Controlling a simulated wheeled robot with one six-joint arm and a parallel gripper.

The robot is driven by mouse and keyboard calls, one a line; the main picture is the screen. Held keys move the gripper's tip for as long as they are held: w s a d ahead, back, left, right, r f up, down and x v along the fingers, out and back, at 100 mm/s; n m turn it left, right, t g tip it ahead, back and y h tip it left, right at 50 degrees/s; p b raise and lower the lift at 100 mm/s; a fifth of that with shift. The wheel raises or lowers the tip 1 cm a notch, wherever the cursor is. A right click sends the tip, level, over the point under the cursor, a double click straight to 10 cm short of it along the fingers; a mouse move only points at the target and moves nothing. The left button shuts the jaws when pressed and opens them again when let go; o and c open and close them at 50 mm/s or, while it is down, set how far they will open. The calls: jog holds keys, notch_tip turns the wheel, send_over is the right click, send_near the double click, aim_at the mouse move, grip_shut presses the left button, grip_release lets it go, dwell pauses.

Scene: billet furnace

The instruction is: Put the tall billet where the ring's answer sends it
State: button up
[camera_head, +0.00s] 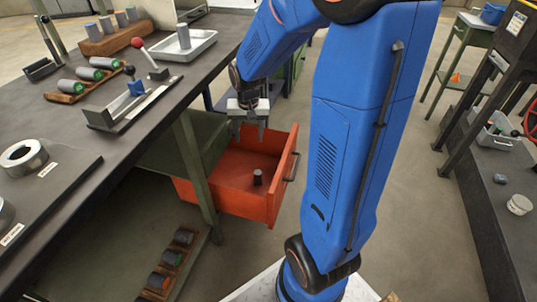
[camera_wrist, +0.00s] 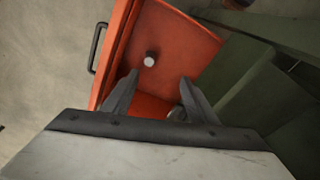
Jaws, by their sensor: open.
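A steel ring (camera_head: 22,157) lies on a dark labelled plate at the bench's near left. My gripper (camera_head: 250,143) is open over the pulled-out orange drawer (camera_head: 238,203). A small dark upright cylinder (camera_head: 257,177) stands on the drawer floor, apart from my fingers. In the wrist view my gripper (camera_wrist: 159,78) is open, with the light-topped cylinder (camera_wrist: 149,60) beyond its fingertips. A greyish round thing (camera_wrist: 178,113) is partly hidden by a finger.
Several billets stand in a wooden block (camera_head: 103,42), and green-ended ones lie on a rack (camera_head: 70,97). A lever fixture (camera_head: 132,103) is on the bench. More billets lie on a low shelf (camera_head: 178,260).

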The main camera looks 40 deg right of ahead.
jog(key=s+a+r+n+t, duration=0.1)
jog(key=s+r, duration=0.3)
jog(key=s, duration=0.4)
jog(key=s+a+r+n+t, duration=0.1)
jog(key=s+a+r+n, duration=0.2)
jog(key=s, duration=0.5)
jog(key=s+a+r+n+t, duration=0.1)
jog(key=s+a+r+n, duration=0.1)
jog(key=s+a+r, duration=0.2)
jog(key=s+r, duration=0.3)
jog(key=s, duration=0.1)
jog(key=shift+a+n, duration=0.15)
jog(key=shift+n, duration=0.15)
